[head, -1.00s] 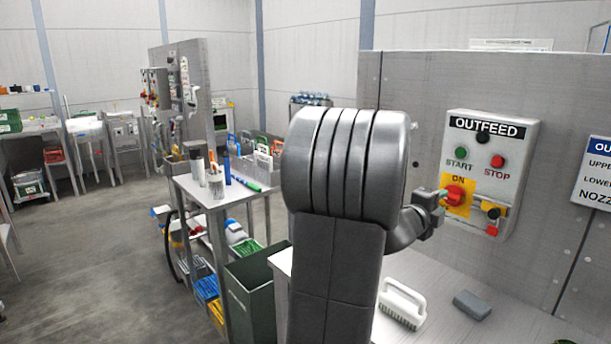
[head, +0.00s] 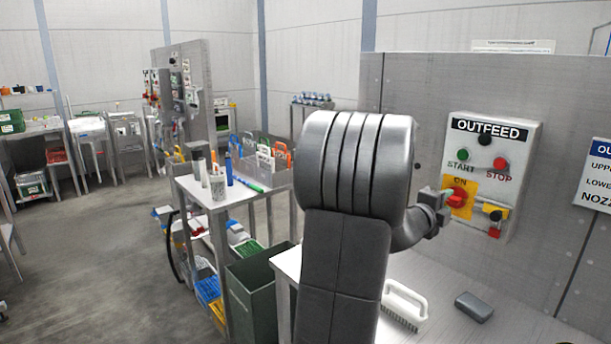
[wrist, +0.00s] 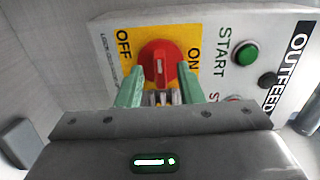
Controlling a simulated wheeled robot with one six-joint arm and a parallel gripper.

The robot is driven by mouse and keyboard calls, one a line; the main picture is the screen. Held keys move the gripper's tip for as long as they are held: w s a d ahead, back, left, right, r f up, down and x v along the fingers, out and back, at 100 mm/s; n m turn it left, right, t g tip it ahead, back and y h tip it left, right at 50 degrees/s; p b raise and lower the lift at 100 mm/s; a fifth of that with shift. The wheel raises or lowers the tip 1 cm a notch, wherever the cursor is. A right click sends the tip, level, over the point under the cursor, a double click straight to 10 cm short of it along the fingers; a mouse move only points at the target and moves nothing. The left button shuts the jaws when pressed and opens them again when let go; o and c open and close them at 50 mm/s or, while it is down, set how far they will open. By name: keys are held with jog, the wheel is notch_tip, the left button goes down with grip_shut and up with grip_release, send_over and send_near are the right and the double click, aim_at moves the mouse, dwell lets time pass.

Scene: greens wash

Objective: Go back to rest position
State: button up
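The OUTFEED control box (head: 490,170) is on the grey panel at the right of the head view. Its red rotary knob (head: 458,195) sits on a yellow plate marked ON and OFF. In the wrist view the knob (wrist: 160,64) shows beyond my gripper (wrist: 160,75), its ridge pointing along the picture's vertical. The two green fingers are spread apart, and nothing is seen gripped between them. In the head view my gripper (head: 444,197) is close to the knob, on its left. I cannot tell whether a finger touches it.
A white brush (head: 405,303) and a grey block (head: 474,306) lie on the counter below. A cart (head: 215,200) and dark bin (head: 260,295) stand left.

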jog(key=b+v, duration=0.1)
jog(key=v, duration=1.1)
jog(key=p+x, duration=0.1)
jog(key=x, duration=1.3)
jog(key=shift+d+p, duration=0.1)
jog(key=shift+p, duration=0.25)
jog(key=shift+f+m+b, duration=0.15)
jog(key=shift+m+b, duration=0.3)
jog(key=shift+m, duration=0.05)
jog(key=shift+s+m+b, duration=0.15)
jog(key=shift+m+b, duration=0.15)
jog(key=shift+m, duration=0.6)
jog(key=m, duration=0.2)
jog(key=shift+m+b, duration=0.4)
jog(key=m, duration=0.4)
jog(key=m+b, duration=0.1)
jog(key=m, duration=0.1)
jog(key=shift+r, duration=0.4)
